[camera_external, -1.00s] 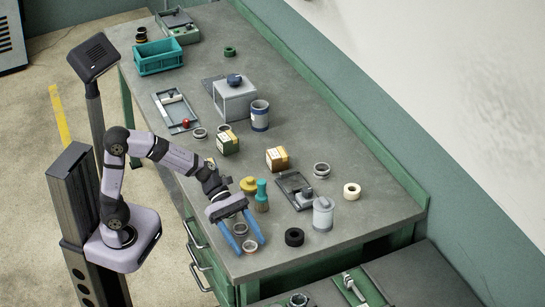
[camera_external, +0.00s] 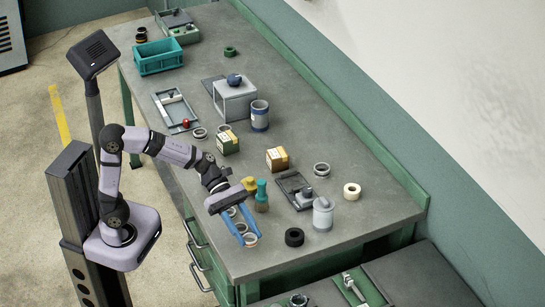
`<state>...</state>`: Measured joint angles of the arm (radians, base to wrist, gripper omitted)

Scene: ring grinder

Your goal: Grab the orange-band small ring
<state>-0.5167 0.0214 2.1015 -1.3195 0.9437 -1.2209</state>
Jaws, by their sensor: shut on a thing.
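A further ring (camera_external: 231,211) shows partly under my gripper's body.
A black ring (camera_external: 294,237) and a grey canister (camera_external: 323,214) stand to the right. A teal-handled brush (camera_external: 262,195) and a yellow object (camera_external: 249,184) are close behind my gripper. Boxes (camera_external: 278,159) stand farther back. The bench's front corner is clear.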

